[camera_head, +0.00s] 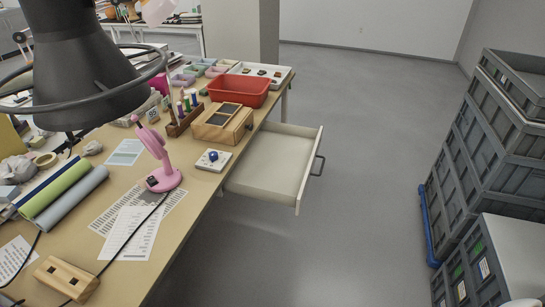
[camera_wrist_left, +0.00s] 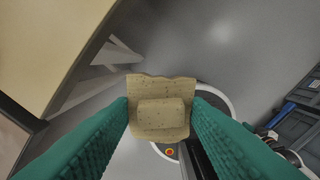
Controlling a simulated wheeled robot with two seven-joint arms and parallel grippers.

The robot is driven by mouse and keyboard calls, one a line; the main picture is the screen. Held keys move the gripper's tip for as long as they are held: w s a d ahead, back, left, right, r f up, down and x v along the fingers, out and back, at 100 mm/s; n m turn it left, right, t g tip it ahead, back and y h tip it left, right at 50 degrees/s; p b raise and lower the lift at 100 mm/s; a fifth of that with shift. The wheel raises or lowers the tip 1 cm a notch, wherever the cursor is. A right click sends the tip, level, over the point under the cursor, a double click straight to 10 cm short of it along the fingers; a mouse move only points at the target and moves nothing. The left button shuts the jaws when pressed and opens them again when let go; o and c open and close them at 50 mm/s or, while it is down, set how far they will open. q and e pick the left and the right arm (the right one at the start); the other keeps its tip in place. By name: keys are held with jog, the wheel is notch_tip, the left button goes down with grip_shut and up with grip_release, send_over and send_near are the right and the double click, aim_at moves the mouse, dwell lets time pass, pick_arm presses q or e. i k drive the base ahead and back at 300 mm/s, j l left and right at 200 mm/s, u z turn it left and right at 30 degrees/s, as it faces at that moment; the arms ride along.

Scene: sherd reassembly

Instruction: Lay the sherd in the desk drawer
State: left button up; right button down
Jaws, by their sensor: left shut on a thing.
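The sherd (camera_wrist_left: 160,88) is a tan, speckled piece with a raised block on its face. In the left wrist view my left gripper (camera_wrist_left: 160,113), with green ribbed fingers, is shut on it from both sides. It is held clear over the grey floor, beside a desk edge. The desk drawer (camera_head: 268,171) is pulled out from the desk's right side in the head view. Its pale inside looks empty, and its front has a dark handle. Neither gripper shows in the head view, and my right gripper is in no view.
The desk (camera_head: 205,213) holds a pink lamp (camera_head: 158,150), a wooden box (camera_head: 222,124), a red bin (camera_head: 238,91) and a white pad with a blue knob (camera_head: 213,159) near the drawer. Grey crates (camera_head: 490,150) stand at the right. Open floor lies between.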

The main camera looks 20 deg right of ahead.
aim_at(284, 162)
jog(key=i+l+z, duration=0.15)
jog(key=i+l, duration=0.2)
jog(key=l, duration=0.35)
jog(key=i+l+z, duration=0.15)
jog(key=i+l, duration=0.25)
jog(key=l, duration=0.25)
jog(key=i+l+z, duration=0.15)
jog(key=i+l, duration=0.25)
jog(key=l, duration=0.25)
jog(key=i+l+z, duration=0.15)
jog(key=i+l, duration=0.3)
jog(key=l, duration=0.1)
